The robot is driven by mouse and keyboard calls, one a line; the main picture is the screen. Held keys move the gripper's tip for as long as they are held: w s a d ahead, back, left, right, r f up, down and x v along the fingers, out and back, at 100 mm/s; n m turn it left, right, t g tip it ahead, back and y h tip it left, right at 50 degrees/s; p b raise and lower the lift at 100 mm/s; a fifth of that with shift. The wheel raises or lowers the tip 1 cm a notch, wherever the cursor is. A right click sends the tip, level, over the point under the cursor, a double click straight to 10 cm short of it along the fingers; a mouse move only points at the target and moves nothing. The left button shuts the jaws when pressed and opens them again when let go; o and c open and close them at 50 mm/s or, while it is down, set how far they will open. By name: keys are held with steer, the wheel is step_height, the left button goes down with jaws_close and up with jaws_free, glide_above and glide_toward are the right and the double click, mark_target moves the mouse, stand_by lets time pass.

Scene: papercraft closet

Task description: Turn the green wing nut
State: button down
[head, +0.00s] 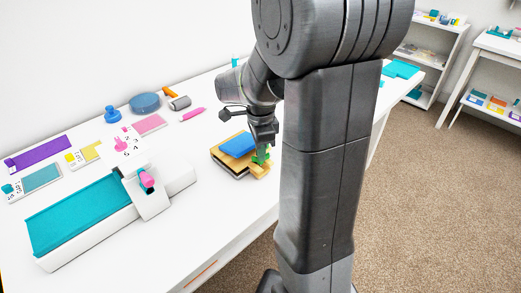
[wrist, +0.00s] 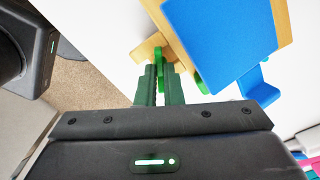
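The green wing nut (head: 261,158) is at the right front corner of a small wooden press with a blue top plate (head: 238,145), on the white table. In the wrist view the wing nut (wrist: 168,74) shows as a bright green piece at my fingertips, partly hidden by them. My gripper (head: 263,146) points down at it from above. In the wrist view the two dark green fingers (wrist: 160,78) are close together, with a thin green wing between them. The wooden press piece (wrist: 149,47) and the blue plate (wrist: 220,38) lie just beyond and to the right.
A white device with a teal belt (head: 80,215) and a pink knob (head: 147,180) stands left of the press. Blue round items (head: 145,103), a grey cylinder (head: 180,103) and a pink marker (head: 193,114) lie behind. The table front edge is close to the press.

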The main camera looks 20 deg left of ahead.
steer(key=shift+n, duration=0.3)
steer(key=shift+r+n+p, duration=0.1)
steer(key=shift+n+p, duration=0.5)
steer(key=shift+n, duration=0.3)
steer(key=n+p, duration=0.1)
steer(key=n, duration=0.2)
steer(key=shift+n, duration=0.4)
steer(key=n+p, duration=0.1)
steer(key=n, duration=0.5)
steer(key=shift+p, duration=0.4)
steer(key=n+p, duration=0.1)
steer(key=n, duration=0.5)
steer(key=shift+n, duration=0.3)
steer(key=shift+n+p, duration=0.35)
steer(key=shift+n, duration=2.25)
steer(key=c, duration=1.6)
jaws_free()
